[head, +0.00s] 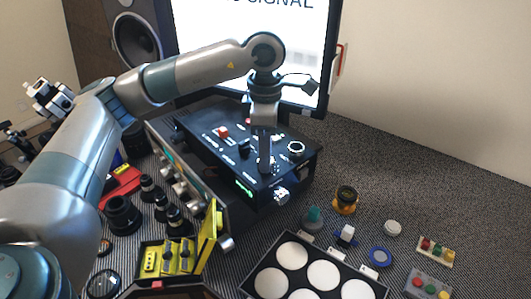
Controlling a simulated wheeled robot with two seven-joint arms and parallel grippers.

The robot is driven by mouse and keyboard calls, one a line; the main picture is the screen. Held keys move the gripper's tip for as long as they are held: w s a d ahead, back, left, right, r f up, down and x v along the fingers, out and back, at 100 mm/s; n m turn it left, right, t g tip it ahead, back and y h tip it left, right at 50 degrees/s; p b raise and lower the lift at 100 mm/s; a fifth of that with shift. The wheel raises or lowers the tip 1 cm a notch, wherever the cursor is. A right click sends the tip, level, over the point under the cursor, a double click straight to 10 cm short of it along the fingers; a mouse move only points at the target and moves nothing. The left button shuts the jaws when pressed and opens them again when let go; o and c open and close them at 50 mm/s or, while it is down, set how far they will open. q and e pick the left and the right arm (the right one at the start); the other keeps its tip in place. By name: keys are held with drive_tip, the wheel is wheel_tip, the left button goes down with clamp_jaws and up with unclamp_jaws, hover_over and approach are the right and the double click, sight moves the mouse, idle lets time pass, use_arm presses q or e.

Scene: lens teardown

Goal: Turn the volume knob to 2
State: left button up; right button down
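A black control box (215,150) stands on the table below the screen. Its top panel carries small white labels, a red button (222,131), a black knob or switch (244,145) and a round control with a pale lit ring (297,148). A silver knob (281,195) is on its front face. I cannot read which control is the volume knob. My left gripper (265,163) points straight down at the panel, between the black control and the lit ring. Its fingers look close together and hide what lies under them; contact is unclear. My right gripper is out of view.
A tray with white round wells (323,275) is at the front. A yellow open case (180,252), black lens parts (123,213) and small coloured parts (380,256) lie around. A screen (300,50) and a speaker (137,42) stand behind. The right back table is clear.

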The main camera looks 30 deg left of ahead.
use_arm(q)
drive_tip(key=o, duration=0.4)
drive_tip(key=shift+r, duration=0.8)
wheel_tip(320, 180, up, 16)
drive_tip(key=shift+f+b, duration=0.1)
drive_tip(key=shift+b, duration=0.25)
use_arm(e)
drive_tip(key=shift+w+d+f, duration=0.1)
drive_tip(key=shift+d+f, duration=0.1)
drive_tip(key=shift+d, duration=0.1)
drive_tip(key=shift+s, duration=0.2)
